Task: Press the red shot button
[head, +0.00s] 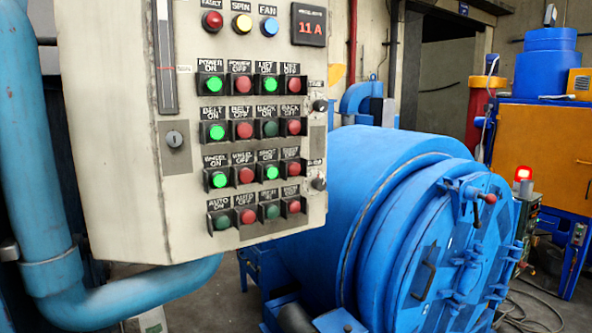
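The control panel (110,120) is a pale metal box with rows of green and red buttons. In the third row, the label above the third button seems to read SHOT ON, and that green button (271,172) is lit. To its right is the red shot button (294,169), a round red cap between dark guards; its label is too blurred to read surely. Lit green and red wheel buttons (246,175) sit to its left. Neither of my grippers is in view, and nothing covers the buttons.
A large blue drum machine (370,180) with a round door (460,250) stands right of and behind the panel. A thick blue pipe (30,150) runs down the left and under the panel. Black knobs (319,184) stick out on the panel's right side. Space before the panel looks clear.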

